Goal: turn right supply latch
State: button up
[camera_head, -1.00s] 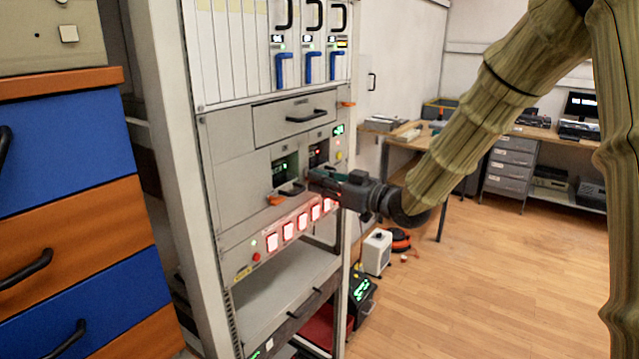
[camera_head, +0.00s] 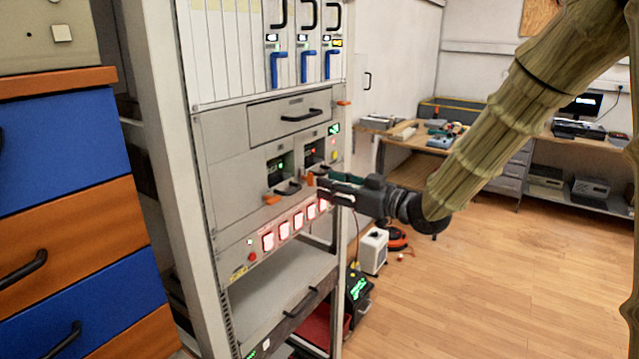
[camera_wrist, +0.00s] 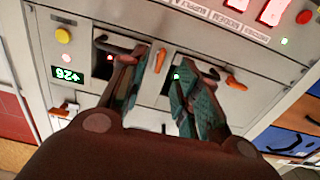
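The right supply unit (camera_head: 322,146) sits in the rack with a small dark display window. Its orange latch (camera_head: 309,178) is just left of my gripper's tips in the head view. In the wrist view, which is turned upside down, this latch (camera_wrist: 160,60) shows between the two fingers. My gripper (camera_head: 322,190) is open around it, with its teal-padded fingers (camera_wrist: 165,80) apart; I cannot tell whether they touch it. The unit's dark handle (camera_wrist: 112,45) is beside the left finger. The left supply's orange latch (camera_head: 271,199) also shows in the wrist view (camera_wrist: 236,83).
A row of lit red switches (camera_head: 284,229) runs just below the supplies. A drawer with a black handle (camera_head: 302,116) is above them. A blue and orange drawer cabinet (camera_head: 65,180) stands at left. The floor (camera_head: 480,280) at right is open.

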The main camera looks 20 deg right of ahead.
jog(key=v, duration=0.7)
jog(key=shift+s, duration=0.1)
jog(key=s+a+f+m+g+h, duration=0.1)
jog(key=s+f+m+g+h, duration=0.1)
jog(key=f, duration=1)
jog(key=s+a+f+m+g+h, duration=0.2)
jog(key=s+f+h, duration=0.1)
jog(key=f, duration=0.9)
jog(key=s+a+f+m+g+h, duration=0.1)
jog(key=s+f+m+h, duration=0.1)
jog(key=f, duration=1.1)
jog(key=s+a+f+g+h, duration=0.1)
jog(key=s+f+g, duration=0.2)
jog(key=s+f, duration=0.4)
jog(key=s+a+f+m+g+h, duration=0.1)
jog(key=s+f+g, duration=0.2)
jog(key=s+f, duration=0.4)
jog(key=s+a+f+m+g+h, duration=0.1)
jog(key=s+f, duration=0.6)
jog(key=s, duration=1)
jog(key=shift+s+f+g+h, duration=0.2)
jog(key=shift+s+g+h, duration=0.25)
jog(key=shift+g, duration=0.65)
jog(key=shift+w+a, duration=0.15)
jog(key=shift+c, duration=0.4)
